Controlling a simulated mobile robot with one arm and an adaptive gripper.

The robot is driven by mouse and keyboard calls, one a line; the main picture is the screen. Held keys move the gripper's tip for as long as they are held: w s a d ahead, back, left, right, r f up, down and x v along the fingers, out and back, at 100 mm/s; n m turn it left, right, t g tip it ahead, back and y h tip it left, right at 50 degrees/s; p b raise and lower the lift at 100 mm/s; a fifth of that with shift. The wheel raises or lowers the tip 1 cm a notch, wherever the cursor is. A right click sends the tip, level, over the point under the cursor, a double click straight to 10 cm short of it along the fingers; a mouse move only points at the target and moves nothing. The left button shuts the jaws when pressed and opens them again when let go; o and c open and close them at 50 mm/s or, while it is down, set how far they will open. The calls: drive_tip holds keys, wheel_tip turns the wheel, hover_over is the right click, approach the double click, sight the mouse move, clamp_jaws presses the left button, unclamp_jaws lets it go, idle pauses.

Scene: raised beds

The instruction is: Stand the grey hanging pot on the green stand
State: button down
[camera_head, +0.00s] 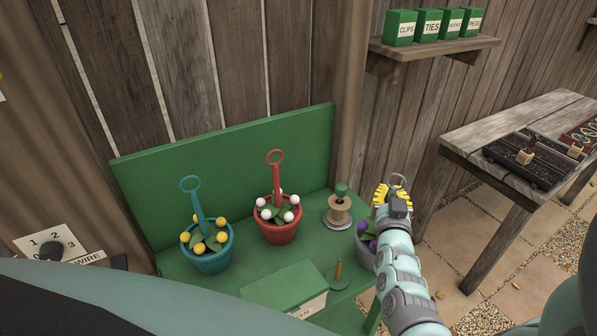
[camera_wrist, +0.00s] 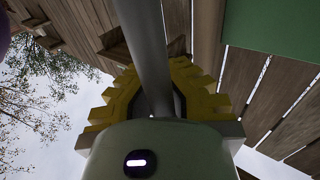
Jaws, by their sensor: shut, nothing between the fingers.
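The grey hanging pot (camera_head: 364,250) with purple balls and leaves is at the right end of the green bench, partly hidden behind my arm. Its ring handle (camera_head: 398,179) shows just above my gripper (camera_head: 390,192). My gripper's yellow fingers are shut at the handle's upper part. In the wrist view a grey bar (camera_wrist: 145,45) runs down to the fingers (camera_wrist: 160,90); I cannot tell contact. The pot's base is hidden. A low green block (camera_head: 285,285) with a pale label lies at the bench's front; I cannot tell whether this or the bench is the stand.
A blue pot (camera_head: 208,258) and a red pot (camera_head: 278,232) with tall ring handles stand on the bench. A spool (camera_head: 339,212) and a small peg (camera_head: 338,277) are close to the grey pot. A wooden table (camera_head: 470,137) stands right, below a shelf (camera_head: 435,45).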

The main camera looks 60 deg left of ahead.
drive_tip(key=c, duration=1.4)
unclamp_jaws()
drive_tip(key=shift+g+h, duration=0.4)
drive_tip(key=f, duration=0.2)
drive_tip(key=d+f, duration=0.1)
drive_tip(key=f, duration=0.1)
drive_tip(key=shift+s+d, duration=0.1)
drive_tip(key=shift+s, duration=0.1)
drive_tip(key=shift+o, duration=0.2)
drive_tip(key=s+d+r, duration=0.3)
drive_tip(key=s+d, duration=0.4)
drive_tip(key=shift+s+d+r+t+y, duration=0.15)
drive_tip(key=shift+s+d+t+y, duration=0.1)
drive_tip(key=shift+s+t+y, duration=0.15)
